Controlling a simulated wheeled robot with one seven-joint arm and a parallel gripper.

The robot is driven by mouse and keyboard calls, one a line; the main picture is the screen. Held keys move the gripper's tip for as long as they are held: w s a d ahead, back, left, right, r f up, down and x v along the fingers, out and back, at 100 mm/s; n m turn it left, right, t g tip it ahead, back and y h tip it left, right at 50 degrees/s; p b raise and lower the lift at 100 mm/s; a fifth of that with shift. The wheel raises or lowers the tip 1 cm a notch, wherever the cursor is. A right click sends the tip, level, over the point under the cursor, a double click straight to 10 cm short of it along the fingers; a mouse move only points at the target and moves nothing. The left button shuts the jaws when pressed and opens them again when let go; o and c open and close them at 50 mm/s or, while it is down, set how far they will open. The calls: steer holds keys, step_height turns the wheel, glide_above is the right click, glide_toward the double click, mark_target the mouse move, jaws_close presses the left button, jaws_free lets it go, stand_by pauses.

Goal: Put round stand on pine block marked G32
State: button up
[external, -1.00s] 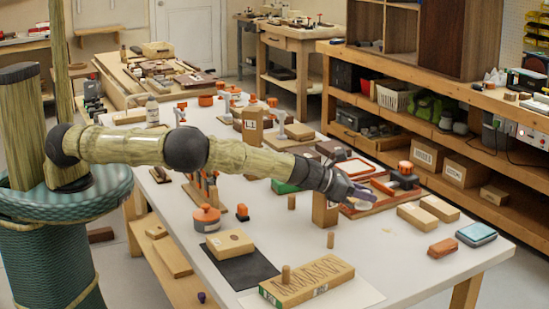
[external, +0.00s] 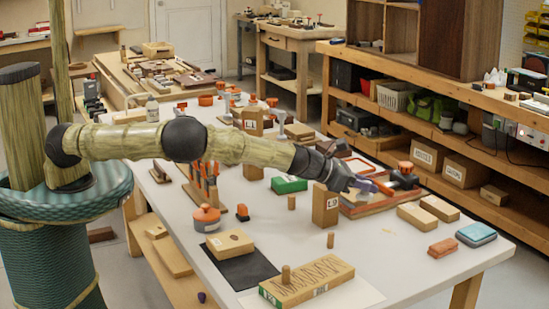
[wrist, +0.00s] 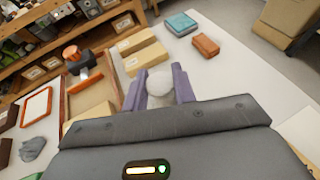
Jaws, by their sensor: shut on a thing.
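My gripper (external: 379,186) is raised over the wooden tray with red edging (external: 368,207). In the wrist view its two purple fingers (wrist: 159,73) are shut on a pale, round-topped thing, seemingly the round stand (wrist: 158,84). In the external view the stand is mostly hidden by the fingers. No label clearly reads G32. An upright block with a label like "L0" (external: 325,208) stands just left of the tray. A flat labelled block (external: 230,241) lies on a black mat. A long block with a zigzag marking (external: 307,281) lies at the front.
An orange-lidded grey tub (external: 206,218) and small upright pegs (external: 330,240) stand left and front. The table's front middle is mostly clear.

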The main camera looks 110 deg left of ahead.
step_height(320, 180, up, 6)
steer(key=shift+r, duration=0.1)
steer(key=s+d+f+n+y+p, duration=0.15)
steer(key=s+d+f+p, duration=0.25)
steer(key=s+d+f, duration=0.5)
steer(key=s+d+r+n+g+y+p, duration=0.1)
steer(key=s+d+r+p, duration=0.15)
steer(key=s, duration=0.55)
steer(key=s+d+r+n+g+y+p, duration=0.1)
steer(key=s+d+r+p, duration=0.1)
steer(key=s+r, duration=0.35)
steer(key=s+d+r+n+g+y+p, duration=0.1)
steer(key=s+d+p, duration=0.1)
steer(key=s, duration=0.8)
glide_above(229, 239)
steer(key=shift+m+h, duration=0.25)
step_height(229, 239, down, 5)
steer(key=shift+f+b, duration=0.1)
steer(key=shift+b, duration=0.2)
steer(key=shift+f, duration=3.05)
